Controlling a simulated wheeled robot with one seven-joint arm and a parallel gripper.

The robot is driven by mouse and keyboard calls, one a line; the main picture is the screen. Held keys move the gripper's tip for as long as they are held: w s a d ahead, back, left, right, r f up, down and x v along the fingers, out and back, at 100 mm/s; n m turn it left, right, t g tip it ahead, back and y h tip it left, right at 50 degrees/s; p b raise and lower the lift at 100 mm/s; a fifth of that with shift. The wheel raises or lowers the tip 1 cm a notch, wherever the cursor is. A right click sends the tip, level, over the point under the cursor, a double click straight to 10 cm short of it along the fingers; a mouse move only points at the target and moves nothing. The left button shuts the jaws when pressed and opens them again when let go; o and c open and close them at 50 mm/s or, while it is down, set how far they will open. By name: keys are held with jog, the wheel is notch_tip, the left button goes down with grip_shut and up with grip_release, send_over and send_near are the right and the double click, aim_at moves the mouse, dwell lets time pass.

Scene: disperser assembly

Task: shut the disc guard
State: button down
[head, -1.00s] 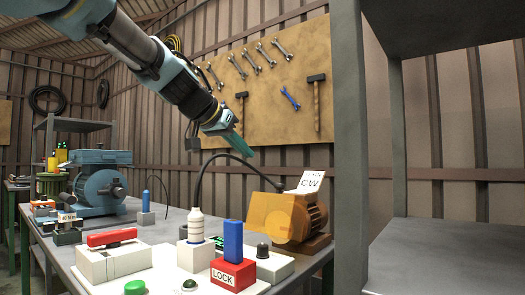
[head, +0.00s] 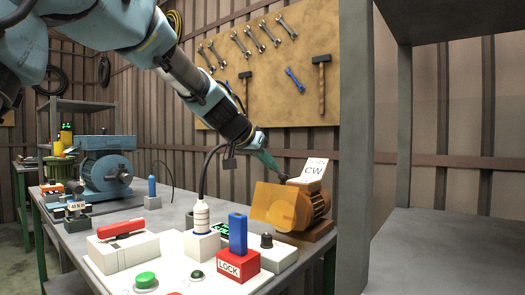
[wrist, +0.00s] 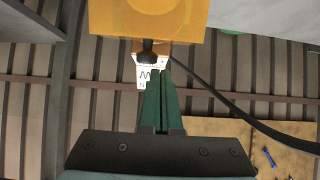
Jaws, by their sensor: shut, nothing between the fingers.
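The disc guard (head: 282,207) is a see-through orange cover at the near left side of the orange motor (head: 320,205). It also fills the top of the wrist view (wrist: 150,14). A dark knob (wrist: 149,52) shows at its lower edge in the wrist view. My gripper (head: 277,172) is shut and empty, pointing down beside the guard's upper edge and the CW sign (head: 314,172). In the wrist view the fingertips (wrist: 160,74) lie close to the knob and sign. I cannot tell whether they touch. The disc is not clearly visible.
A white control panel (head: 170,250) on the bench carries a red lever (head: 121,228), a green button (head: 146,280) and a red LOCK block (head: 232,266) with a blue bar. A white bottle with a dark hose (head: 201,214) stands left of the guard. A grey shelf post (head: 357,140) rises to the right.

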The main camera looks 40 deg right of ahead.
aim_at(269, 191)
jog(key=shift+s+a+f, duration=0.1)
jog(key=shift+a+f, duration=0.25)
jog(key=shift+f, duration=0.3)
jog(key=shift+a+f, duration=0.3)
jog(key=shift+f, duration=0.3)
jog(key=shift+b, duration=0.3)
jog(key=f+b, duration=0.1)
jog(key=b, duration=0.5)
jog(key=shift+a+f+h, duration=0.1)
jog(key=shift+f+h, duration=0.1)
jog(key=shift+h, duration=0.2)
jog(key=b, duration=0.2)
jog(key=shift+a+f+b, duration=0.1)
jog(key=shift+f+b, duration=0.05)
jog(key=shift+b, duration=0.15)
jog(key=shift+s+a+f+h+b, duration=0.15)
jog(key=shift+f+h+b, duration=0.15)
jog(key=shift+b, duration=0.95)
jog(key=b, duration=0.2)
jog(key=f+b, duration=0.1)
jog(key=b, duration=0.1)
jog(key=shift+a+f, duration=0.3)
jog(key=shift+r, duration=0.1)
